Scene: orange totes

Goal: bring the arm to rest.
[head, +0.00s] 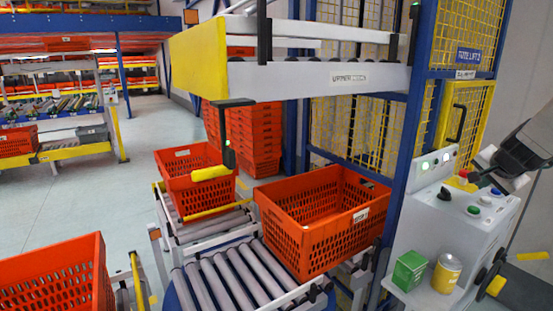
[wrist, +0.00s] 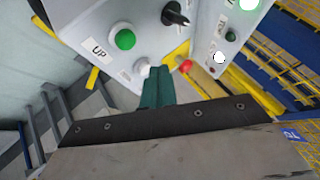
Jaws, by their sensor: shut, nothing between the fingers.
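My gripper (head: 474,177) comes in from the right edge of the head view, over the top of a grey control box (head: 425,235). Its dark green fingers (wrist: 157,88) are together and empty in the wrist view. They point at the box face, just below a white button (wrist: 142,64) and left of a red knob (wrist: 185,66). A green button (wrist: 125,40) labelled UP and a black selector (wrist: 175,14) lie beyond. In the head view the tip is close to the red knob (head: 463,173) on its yellow base; I cannot tell whether they touch.
A green box (head: 409,271) and a yellow can (head: 446,273) stand on a shelf of the control box. An orange tote (head: 310,235) sits on the roller conveyor (head: 230,280). A blue post (head: 405,150) and yellow mesh (head: 462,45) stand behind. Floor at left is open.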

